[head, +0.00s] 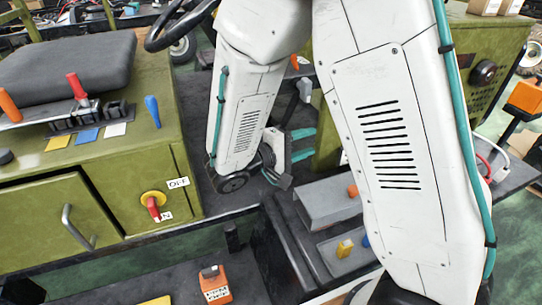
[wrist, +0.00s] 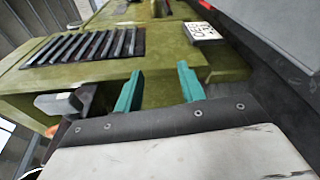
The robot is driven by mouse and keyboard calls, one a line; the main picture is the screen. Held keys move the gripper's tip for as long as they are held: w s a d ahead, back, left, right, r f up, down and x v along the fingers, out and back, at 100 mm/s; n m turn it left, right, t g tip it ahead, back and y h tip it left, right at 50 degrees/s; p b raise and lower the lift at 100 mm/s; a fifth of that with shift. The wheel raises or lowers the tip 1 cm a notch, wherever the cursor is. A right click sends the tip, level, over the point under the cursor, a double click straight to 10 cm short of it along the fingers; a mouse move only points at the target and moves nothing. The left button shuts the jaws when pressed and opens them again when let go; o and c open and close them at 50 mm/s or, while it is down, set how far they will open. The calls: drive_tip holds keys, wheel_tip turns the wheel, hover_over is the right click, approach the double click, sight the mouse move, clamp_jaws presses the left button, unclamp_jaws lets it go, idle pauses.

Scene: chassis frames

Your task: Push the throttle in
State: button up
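My gripper (head: 290,154) is open, its two teal fingers well apart. In the wrist view (wrist: 160,88) nothing shows between the fingertips, and a green panel face lies beyond them. A grey handle (wrist: 58,105) on a dark mount is left of the fingers in the wrist view, apart from them. In the head view a grey knob (head: 305,88) stands above the gripper, close to my arm. I cannot tell for sure which control is the throttle. My arm hides much of the middle of the head view.
A green console (head: 150,70) at left carries a red lever (head: 76,86), an orange lever (head: 9,105), a blue lever (head: 153,110) and a red-and-yellow switch (head: 153,204). In the wrist view, a black vent grille (wrist: 85,47) and a white label (wrist: 203,32) are ahead.

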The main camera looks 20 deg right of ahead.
drive_tip(key=w+a+f+n+t+y, duration=0.1)
drive_tip(key=w+a+f+n+t, duration=0.1)
drive_tip(key=a+f+t, duration=0.1)
drive_tip(key=w+a+f+n+t+y, duration=0.1)
drive_tip(key=w+a+f+n+t, duration=0.1)
drive_tip(key=f, duration=0.4)
drive_tip(key=w+a+f+n+t+y, duration=0.1)
drive_tip(key=w+a+f+n+t, duration=0.1)
drive_tip(key=w+a+f+t, duration=0.1)
drive_tip(key=shift+w+a+f+n+t, duration=0.2)
drive_tip(key=shift+a+f+t, duration=0.1)
drive_tip(key=shift+f+t, duration=0.3)
drive_tip(key=shift+w+a+f+n+t, duration=0.1)
drive_tip(key=shift+w+a+f+t, duration=0.25)
drive_tip(key=shift+t, duration=0.45)
drive_tip(key=shift+d+f, duration=0.2)
drive_tip(key=shift+f, duration=0.2)
drive_tip(key=shift+w+d, duration=0.2)
drive_tip(key=shift+w, duration=0.05)
drive_tip(key=x, duration=0.7)
drive_tip(key=shift+w, duration=0.1)
clamp_jaws()
